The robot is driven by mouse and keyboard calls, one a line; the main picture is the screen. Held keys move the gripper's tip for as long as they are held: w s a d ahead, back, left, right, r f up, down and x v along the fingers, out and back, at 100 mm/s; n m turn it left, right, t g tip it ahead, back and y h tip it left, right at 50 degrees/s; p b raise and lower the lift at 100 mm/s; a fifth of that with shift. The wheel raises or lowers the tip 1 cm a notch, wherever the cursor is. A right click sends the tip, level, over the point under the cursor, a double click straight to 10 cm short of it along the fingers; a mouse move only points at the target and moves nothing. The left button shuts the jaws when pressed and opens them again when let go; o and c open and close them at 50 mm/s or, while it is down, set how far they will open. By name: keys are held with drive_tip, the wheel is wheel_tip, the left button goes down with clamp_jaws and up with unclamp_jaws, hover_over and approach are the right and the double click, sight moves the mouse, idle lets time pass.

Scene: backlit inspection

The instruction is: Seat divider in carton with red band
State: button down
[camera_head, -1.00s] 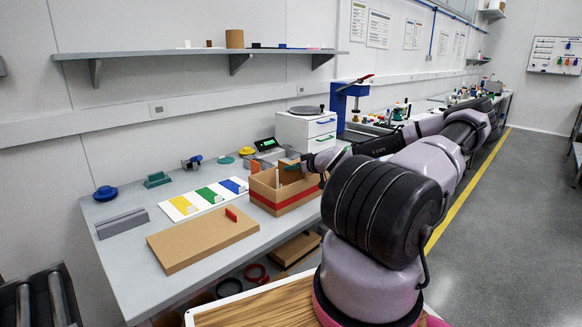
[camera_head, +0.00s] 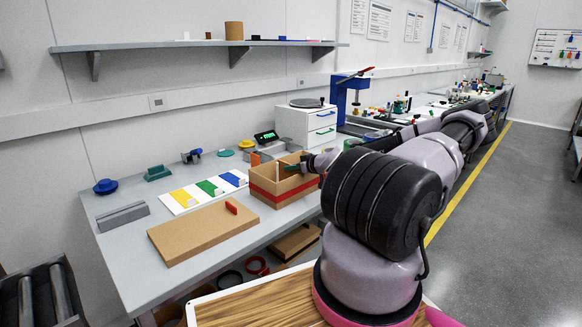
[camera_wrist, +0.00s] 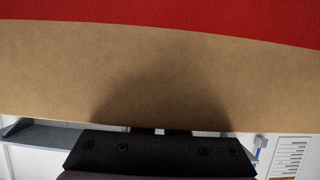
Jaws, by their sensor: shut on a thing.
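The open brown carton with a red band (camera_head: 284,193) stands upright on the grey bench in the head view. My gripper (camera_head: 300,165) reaches over its right side from the right, with its fingertips at the opening. My gripper is shut on the divider, which is mostly hidden. In the wrist view, brown board with a red strip (camera_wrist: 160,10) fills the upper part; the fingers are mostly hidden against its lower edge.
A flat brown board (camera_head: 200,235) with a red tab lies left of the carton. Behind it are yellow, green and blue cards (camera_head: 210,189). A white drawer unit (camera_head: 305,125) stands behind the carton. A wall shelf (camera_head: 180,43) runs above the bench.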

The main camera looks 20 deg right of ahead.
drive_tip(key=shift+f, duration=0.2)
drive_tip(key=c, duration=0.9)
unclamp_jaws()
drive_tip(key=v, duration=1.1)
drive_tip(key=shift+f, duration=0.1)
